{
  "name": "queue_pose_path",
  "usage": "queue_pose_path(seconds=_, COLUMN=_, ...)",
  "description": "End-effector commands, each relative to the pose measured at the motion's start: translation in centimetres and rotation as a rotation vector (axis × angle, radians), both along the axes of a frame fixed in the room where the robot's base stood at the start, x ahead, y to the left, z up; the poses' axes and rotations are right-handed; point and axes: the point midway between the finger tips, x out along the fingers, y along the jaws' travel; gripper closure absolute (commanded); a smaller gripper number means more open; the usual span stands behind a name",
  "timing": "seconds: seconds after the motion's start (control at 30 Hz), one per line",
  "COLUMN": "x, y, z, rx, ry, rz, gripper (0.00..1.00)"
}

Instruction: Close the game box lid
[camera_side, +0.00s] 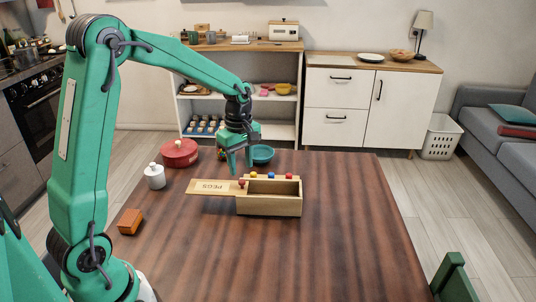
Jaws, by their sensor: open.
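The game box (270,206) is a light wooden box on the dark table, its top partly open. Its flat lid (212,187), marked PEGS, sticks out to the left of the box at about rim height. A small red knob (241,184) stands at the lid's right end, near the box's left edge. My gripper (241,170) points down with its fingers apart, just above and around the knob's position; I cannot tell whether it touches the knob.
Yellow, blue and red pegs (271,177) show along the box's back edge. A teal bowl (263,154) stands behind the gripper. A red lidded pot (180,153), a white jar (154,177) and an orange-brown block (130,221) stand at left.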

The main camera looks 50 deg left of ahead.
Motion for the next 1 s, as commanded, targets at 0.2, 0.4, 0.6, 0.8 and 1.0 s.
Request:
queue_pose_path(seconds=0.2, x=-0.1, y=0.0, z=-2.8, rx=-0.001, ry=0.003, rz=-0.001, gripper=0.59)
queue_pose_path(seconds=0.4, x=0.0, y=0.0, z=-4.3, rx=0.000, ry=0.001, rz=-0.001, gripper=0.59)
queue_pose_path(seconds=0.6, x=0.0, y=0.0, z=-4.7, rx=0.000, ry=0.000, rz=-0.001, gripper=0.59)
queue_pose_path(seconds=0.8, x=0.0, y=0.0, z=-4.7, rx=0.000, ry=0.000, rz=-0.001, gripper=0.65)
queue_pose_path(seconds=1.0, x=0.0, y=0.0, z=-4.7, rx=0.000, ry=0.000, rz=-0.001, gripper=1.00)
